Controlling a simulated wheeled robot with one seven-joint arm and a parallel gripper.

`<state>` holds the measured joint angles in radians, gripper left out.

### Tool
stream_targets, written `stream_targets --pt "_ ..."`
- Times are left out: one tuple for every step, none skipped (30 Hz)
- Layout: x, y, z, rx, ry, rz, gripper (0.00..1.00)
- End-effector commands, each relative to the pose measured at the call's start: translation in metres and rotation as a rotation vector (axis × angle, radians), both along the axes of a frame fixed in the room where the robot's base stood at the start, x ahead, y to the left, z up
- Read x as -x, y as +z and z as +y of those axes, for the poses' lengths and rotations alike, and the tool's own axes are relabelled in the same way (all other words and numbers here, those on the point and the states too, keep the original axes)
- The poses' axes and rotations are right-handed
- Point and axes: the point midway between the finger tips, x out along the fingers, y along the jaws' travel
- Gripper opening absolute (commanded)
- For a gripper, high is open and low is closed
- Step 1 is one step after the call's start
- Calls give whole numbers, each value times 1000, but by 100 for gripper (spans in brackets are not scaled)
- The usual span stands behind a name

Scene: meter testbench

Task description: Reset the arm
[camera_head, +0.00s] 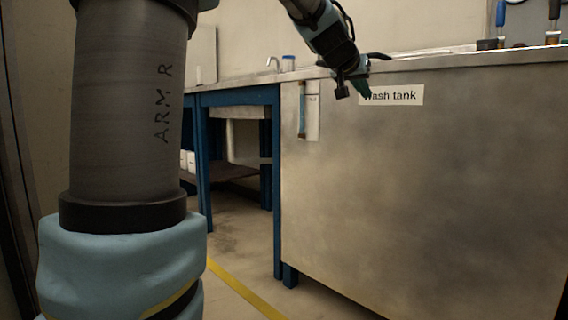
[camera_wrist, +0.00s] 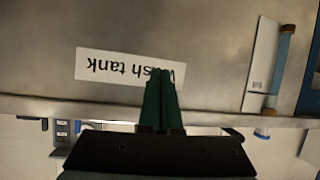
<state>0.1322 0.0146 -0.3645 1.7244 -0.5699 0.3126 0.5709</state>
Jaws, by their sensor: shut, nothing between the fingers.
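My gripper (camera_head: 363,87) shows at the upper middle of the head view, in front of the top edge of a metal cabinet. The label (camera_wrist: 112,68) appears upside down there, partly behind the fingers. I cannot tell how far the fingertips are from the cabinet face.
The metal wash tank cabinet (camera_head: 420,200) fills the right side. A blue-handled panel (camera_head: 309,110) is on its left front. A blue-framed table (camera_head: 204,150) stands further left. Bare floor with a yellow line (camera_head: 240,288) lies in front. Blue-handled tools (camera_head: 501,14) stand on the top at right.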

Motion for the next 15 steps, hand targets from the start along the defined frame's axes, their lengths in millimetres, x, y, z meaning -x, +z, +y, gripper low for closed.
stream_targets --pt "-1 -17 23 -45 38 75 0" --pt "0 -34 37 -69 60 120 0" --pt "3 -56 56 -100 93 178 0" --pt "7 -72 71 -123 117 222 0" --pt "13 -88 86 -145 140 267 0" --pt "21 -107 106 -174 173 327 0" --pt "29 -121 121 -194 196 372 0" --pt "38 -135 136 -215 220 416 0" --pt "52 -151 156 -241 251 474 0" --pt "63 -162 169 -258 273 515 0" --pt "74 -173 182 -275 296 556 0" --pt "90 -185 198 -296 322 608 0" --pt "102 -193 209 -311 340 645 0" --pt "114 -201 220 -326 356 678 0" --pt "130 -209 233 -343 380 722 0"
